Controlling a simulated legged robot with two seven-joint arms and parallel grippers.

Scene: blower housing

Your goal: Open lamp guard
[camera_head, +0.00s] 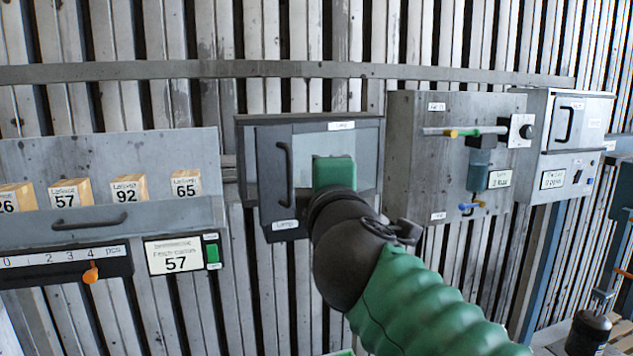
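The lamp guard (270,200) is a dark grey framed door with a paler panel, on a wall box in the middle of the head view. It has a black vertical handle (285,174) on its left side and "Lamp" labels above and below. I cannot tell whether it is fully closed or slightly ajar. My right arm reaches in from the lower right, and its wrist covers the guard's lower right part. A green block (335,172) shows just beyond the wrist; I cannot tell whether it is gripper or lamp. The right gripper's fingers are hidden. My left gripper is out of view.
At left is a grey tray (190,214) with several numbered wooden blocks, above a slider with an orange knob (91,273) and a green button (212,253). At right are a valve panel (415,150) and a white cabinet (590,135). Slatted wall lies behind.

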